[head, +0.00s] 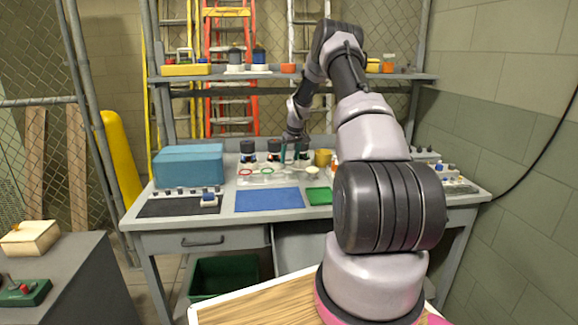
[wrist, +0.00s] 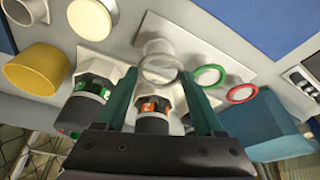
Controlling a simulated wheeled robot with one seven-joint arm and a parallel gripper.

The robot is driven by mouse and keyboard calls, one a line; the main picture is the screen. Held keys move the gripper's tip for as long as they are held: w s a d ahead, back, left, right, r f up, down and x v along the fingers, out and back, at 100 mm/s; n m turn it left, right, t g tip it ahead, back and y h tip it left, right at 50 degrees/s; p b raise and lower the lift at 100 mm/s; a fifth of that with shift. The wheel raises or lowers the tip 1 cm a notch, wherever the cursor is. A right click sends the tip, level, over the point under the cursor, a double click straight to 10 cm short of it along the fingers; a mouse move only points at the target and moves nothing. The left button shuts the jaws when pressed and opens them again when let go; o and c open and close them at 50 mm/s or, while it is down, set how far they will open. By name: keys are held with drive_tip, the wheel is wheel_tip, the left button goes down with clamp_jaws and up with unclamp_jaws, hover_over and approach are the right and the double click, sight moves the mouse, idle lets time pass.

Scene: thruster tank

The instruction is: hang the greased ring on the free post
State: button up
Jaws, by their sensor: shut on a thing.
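My gripper (wrist: 160,78) has two teal fingers, closed on a pale, glassy round thing (wrist: 160,62) that looks like the greased ring. In the head view my gripper (head: 292,154) is over the back middle of the bench, and the held thing is too small to make out. A green ring (wrist: 222,70) and a red ring (wrist: 240,94) are on a white plate to the right in the wrist view. The red ring (head: 245,172) and green ring (head: 267,171) also show in the head view. I cannot tell which part is the free post.
Dark jars, one with an orange label (wrist: 153,107) and one with a green label (wrist: 90,93), stand near my fingers. A yellow cup (head: 323,157) is to the right. A blue box (head: 188,166) stands at left. The blue mat (head: 269,200) is clear.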

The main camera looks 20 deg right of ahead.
sight(289, 169)
drive_tip(key=shift+f, duration=1.7)
drive_tip(key=shift+f, duration=0.15)
drive_tip(key=o, duration=1.3)
